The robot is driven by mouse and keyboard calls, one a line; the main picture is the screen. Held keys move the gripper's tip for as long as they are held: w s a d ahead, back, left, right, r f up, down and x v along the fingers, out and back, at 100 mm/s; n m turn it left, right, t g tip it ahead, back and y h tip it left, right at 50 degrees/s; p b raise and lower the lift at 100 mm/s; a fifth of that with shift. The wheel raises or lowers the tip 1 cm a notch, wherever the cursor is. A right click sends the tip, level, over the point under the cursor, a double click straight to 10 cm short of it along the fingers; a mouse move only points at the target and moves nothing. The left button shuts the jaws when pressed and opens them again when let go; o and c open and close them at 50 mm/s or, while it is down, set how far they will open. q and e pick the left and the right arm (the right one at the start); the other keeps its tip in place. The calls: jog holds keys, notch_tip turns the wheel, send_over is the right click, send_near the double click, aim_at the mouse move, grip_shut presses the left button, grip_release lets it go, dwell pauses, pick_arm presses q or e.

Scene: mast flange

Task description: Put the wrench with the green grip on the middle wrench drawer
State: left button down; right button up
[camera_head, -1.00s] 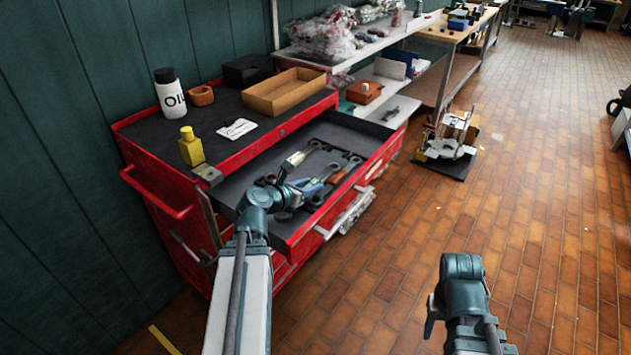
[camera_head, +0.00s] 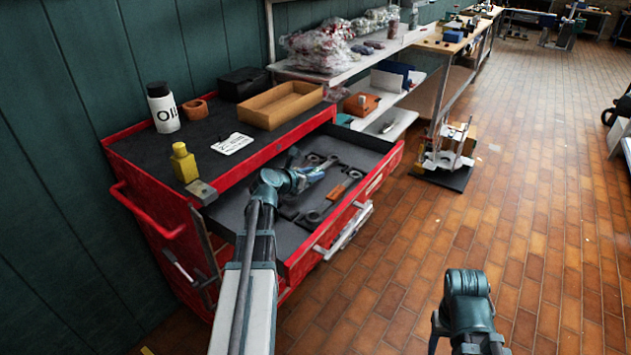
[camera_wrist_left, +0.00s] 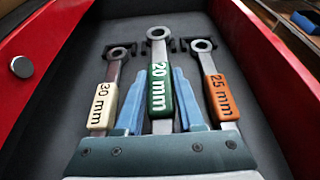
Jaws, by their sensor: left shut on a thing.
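The wrench with the green grip, marked 20 mm (camera_wrist_left: 158,88), stands between the blue fingers of my left gripper (camera_wrist_left: 157,100) in the left wrist view. The gripper is shut on this grip, and the ring end points away from it. In the head view my left gripper (camera_head: 312,172) is over the open top drawer (camera_head: 228,212) of the red cabinet, and its wrist hides part of the drawer. A white-grip 30 mm wrench (camera_wrist_left: 102,106) lies left of the green one and an orange-grip 25 mm wrench (camera_wrist_left: 220,98) lies right. My right arm shows low at right; its fingers are unclear.
The cabinet top holds an oil bottle (camera_head: 163,108), a yellow bottle (camera_head: 184,162), a white card (camera_head: 231,144), and a wooden tray (camera_head: 266,119). Shelves (camera_head: 393,124) stand behind the cabinet. The brick floor (camera_head: 520,200) at right is mostly clear.

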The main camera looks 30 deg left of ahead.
aim_at(313, 188)
pick_arm(q)
jog(key=shift+w+a, duration=0.2)
jog(key=shift+w, duration=0.2)
jog(key=shift+s+d+f+b, duration=0.1)
jog(key=shift+f+b, duration=0.4)
notch_tip(313, 188, down, 3)
jog(key=shift+r+b, duration=0.2)
jog(key=shift+b, duration=1.05)
jog(key=shift+f, duration=0.2)
jog(key=c, duration=0.5)
grip_release()
jog(key=shift+r, duration=0.1)
jog(key=shift+r, duration=0.1)
